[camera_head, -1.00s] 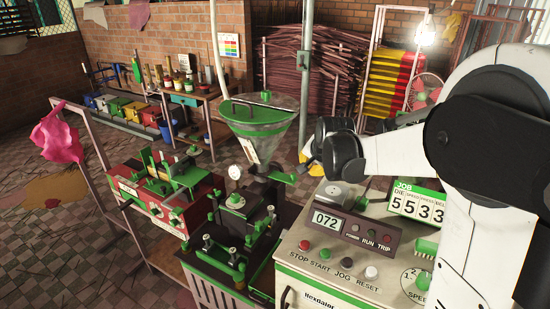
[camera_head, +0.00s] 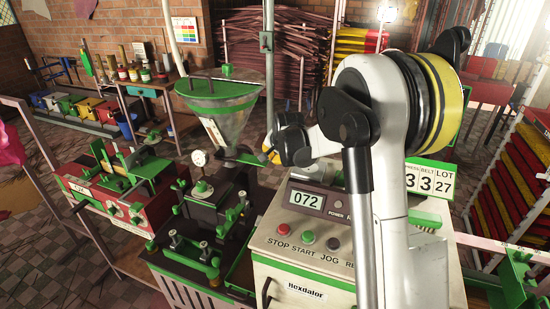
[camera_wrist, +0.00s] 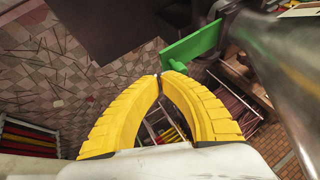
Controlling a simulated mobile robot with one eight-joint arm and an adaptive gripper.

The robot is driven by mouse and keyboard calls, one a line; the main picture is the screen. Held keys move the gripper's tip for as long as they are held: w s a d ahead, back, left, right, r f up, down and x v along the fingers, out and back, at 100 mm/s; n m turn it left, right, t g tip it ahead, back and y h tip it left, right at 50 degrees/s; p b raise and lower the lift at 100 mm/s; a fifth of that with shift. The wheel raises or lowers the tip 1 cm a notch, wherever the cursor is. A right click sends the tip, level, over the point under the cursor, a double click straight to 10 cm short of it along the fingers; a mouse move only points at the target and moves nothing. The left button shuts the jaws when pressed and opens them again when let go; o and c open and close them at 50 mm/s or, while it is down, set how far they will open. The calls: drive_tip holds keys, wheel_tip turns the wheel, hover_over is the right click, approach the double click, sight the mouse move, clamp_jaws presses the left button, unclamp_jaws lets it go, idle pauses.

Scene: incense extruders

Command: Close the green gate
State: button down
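The green gate (camera_head: 246,158) is a flat green tab sticking out to the right below the metal hopper (camera_head: 229,116) in the head view. In the wrist view the green gate (camera_wrist: 194,45) is a flat plate just beyond my fingertips, with the metal hopper cone (camera_wrist: 285,60) to its right. My gripper (camera_wrist: 159,77) has yellow ribbed fingers whose tips meet, with nothing visible between them. In the head view my gripper (camera_head: 268,156) is beside the gate's outer end, partly hidden by my wrist. I cannot tell whether the fingers touch the gate.
A cream control cabinet (camera_head: 290,240) with buttons and an 072 display stands below my arm. A black extruder body (camera_head: 215,200) with green clamps is under the hopper, and a red machine (camera_head: 105,200) is to its left. A rack of coloured trays (camera_head: 505,185) stands at right.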

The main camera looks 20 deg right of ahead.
sight(258, 162)
drive_tip(key=shift+w+f, duration=0.1)
drive_tip(key=shift+w, duration=0.1)
drive_tip(key=w+a, duration=0.4)
drive_tip(key=shift+p, duration=0.4)
